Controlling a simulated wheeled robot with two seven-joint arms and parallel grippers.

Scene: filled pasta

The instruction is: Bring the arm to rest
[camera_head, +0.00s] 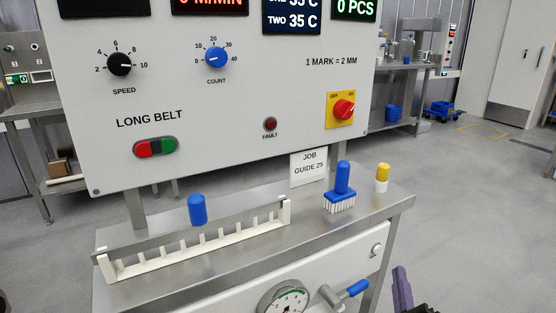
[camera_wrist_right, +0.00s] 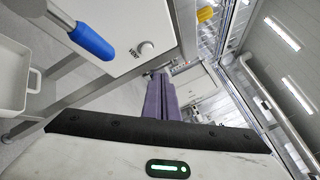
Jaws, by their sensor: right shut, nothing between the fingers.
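My right gripper (camera_head: 402,288) shows at the bottom right of the head view, with purple fingers pointing up. It is to the right of the machine's steel bench (camera_head: 345,229) and apart from it, as far as I can see. In the right wrist view the purple fingers (camera_wrist_right: 163,97) are together and hold nothing. My left gripper is not in view.
A blue-handled valve (camera_head: 357,288) juts from the bench front; its blue lever (camera_wrist_right: 92,42) is near in the wrist view. A blue brush (camera_head: 342,178), a yellow-capped bottle (camera_head: 382,172) and a white notched rack (camera_head: 190,251) stand on the bench. Open floor lies right.

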